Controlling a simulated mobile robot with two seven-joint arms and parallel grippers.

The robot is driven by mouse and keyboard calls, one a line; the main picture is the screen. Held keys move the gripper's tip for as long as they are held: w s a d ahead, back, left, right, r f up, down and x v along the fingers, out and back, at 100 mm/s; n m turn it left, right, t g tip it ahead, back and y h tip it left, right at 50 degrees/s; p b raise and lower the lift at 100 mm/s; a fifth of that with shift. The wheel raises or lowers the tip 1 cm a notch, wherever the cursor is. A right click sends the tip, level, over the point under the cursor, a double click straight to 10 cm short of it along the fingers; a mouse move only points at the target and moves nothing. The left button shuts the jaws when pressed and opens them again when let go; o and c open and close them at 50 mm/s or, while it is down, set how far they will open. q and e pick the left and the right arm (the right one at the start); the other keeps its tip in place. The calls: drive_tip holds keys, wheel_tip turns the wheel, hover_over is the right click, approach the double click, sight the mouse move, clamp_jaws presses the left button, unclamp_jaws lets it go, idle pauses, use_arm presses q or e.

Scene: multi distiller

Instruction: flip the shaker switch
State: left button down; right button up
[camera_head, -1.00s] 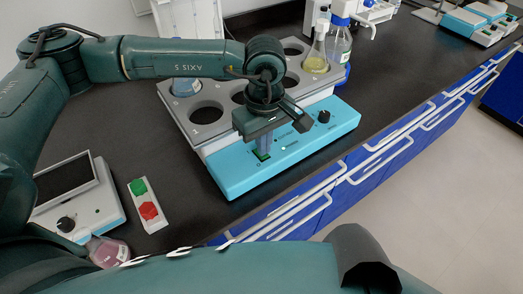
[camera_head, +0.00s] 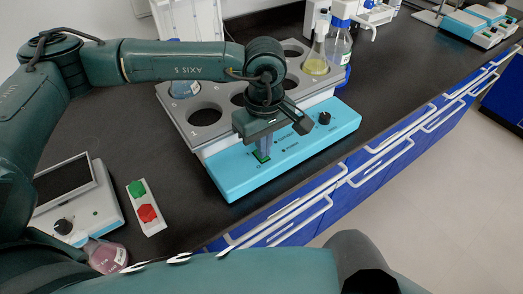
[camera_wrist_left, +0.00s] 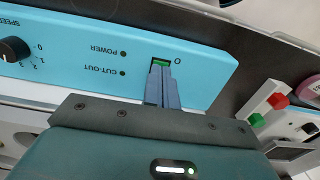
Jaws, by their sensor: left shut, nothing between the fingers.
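The shaker (camera_head: 205,93) is a grey multi-well block on a light-blue control base (camera_head: 235,178). Its green switch (camera_head: 258,158) is on the front panel, and in the left wrist view the switch (camera_wrist_left: 161,64) shows just past my fingertips. My left gripper (camera_head: 264,152) is shut and empty, with its fingers (camera_wrist_left: 160,72) at the near edge of the switch. They seem to touch it, and they hide part of it. My right gripper is not in view; dark green arm links of mine cross the bottom of the head view.
A black knob (camera_head: 324,118) is on the same panel. A flask of yellow liquid (camera_head: 315,62) stands in a well, with a bottle (camera_head: 338,45) behind. A box with green and red buttons (camera_head: 147,212), a hotplate (camera_head: 70,190) and a pink flask (camera_head: 106,255) are at left.

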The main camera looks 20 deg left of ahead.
use_arm(q)
wheel_tip(320, 180, up, 2)
drive_tip(key=shift+r+p, duration=0.25)
drive_tip(key=shift+p, duration=0.15)
wheel_tip(320, 180, up, 4)
drive_tip(key=shift+f+p, duration=0.1)
drive_tip(key=shift+p, duration=0.65)
